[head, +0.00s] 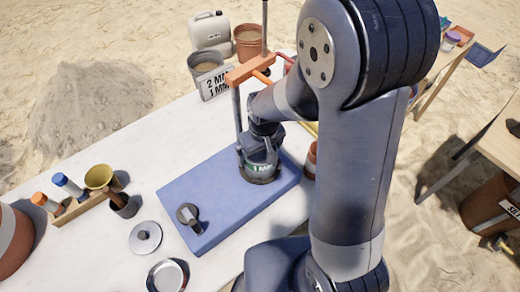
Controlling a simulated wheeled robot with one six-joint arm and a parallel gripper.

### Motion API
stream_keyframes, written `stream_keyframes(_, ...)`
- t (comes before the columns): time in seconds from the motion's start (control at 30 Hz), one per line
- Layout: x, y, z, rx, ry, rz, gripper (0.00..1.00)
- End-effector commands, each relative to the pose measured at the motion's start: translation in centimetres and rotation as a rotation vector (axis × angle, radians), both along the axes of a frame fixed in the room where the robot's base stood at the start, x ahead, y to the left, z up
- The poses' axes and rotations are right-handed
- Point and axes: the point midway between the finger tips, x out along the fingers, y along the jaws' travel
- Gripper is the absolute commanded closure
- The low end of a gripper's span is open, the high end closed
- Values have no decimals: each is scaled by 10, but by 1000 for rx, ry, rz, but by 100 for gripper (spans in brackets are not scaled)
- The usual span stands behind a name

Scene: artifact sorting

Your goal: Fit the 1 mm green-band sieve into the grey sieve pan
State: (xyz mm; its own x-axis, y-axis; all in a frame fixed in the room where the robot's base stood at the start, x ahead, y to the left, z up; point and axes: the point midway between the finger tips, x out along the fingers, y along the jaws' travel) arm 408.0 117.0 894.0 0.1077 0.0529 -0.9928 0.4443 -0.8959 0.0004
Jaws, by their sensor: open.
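The 1 mm sieve (261,169), with a green-and-white "1 MM" label on its side, stands on the blue mat (225,187) near its right end. My gripper (258,151) is open and points down right over the sieve. Its fingers are dark and blend with the sieve, so I cannot tell whether they touch it. A shallow round metal pan (167,276) lies on the white table at the front, partly cut by the frame edge. I cannot tell whether it is the grey sieve pan or whether another pan is under the sieve.
A grey knobbed lid (145,237) lies left of the mat, and a dark knobbed tool (189,217) is on it. A wooden rack (82,207) with bottles and a brass funnel stands at left. An orange-topped frame (252,70) and a "2 MM 1 MM" sign (215,83) stand behind.

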Motion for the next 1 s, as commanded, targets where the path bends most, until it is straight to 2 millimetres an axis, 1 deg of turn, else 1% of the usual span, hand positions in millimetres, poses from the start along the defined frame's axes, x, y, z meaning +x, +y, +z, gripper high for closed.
stream_keyframes(0.17, 0, 0, 12, 1, -4, 0, 0)
stream_keyframes(0.27, -2, -1, 27, 2, -6, 0, 0)
stream_keyframes(0.5, -6, -3, 70, 2, -6, 0, 0)
stream_keyframes(0.7, -10, -5, 97, 1, -3, -1, 0)
stream_keyframes(0.83, -11, -6, 106, 1, -2, 0, 0)
stream_keyframes(1.0, -12, -6, 107, 0, -1, 0, 0)
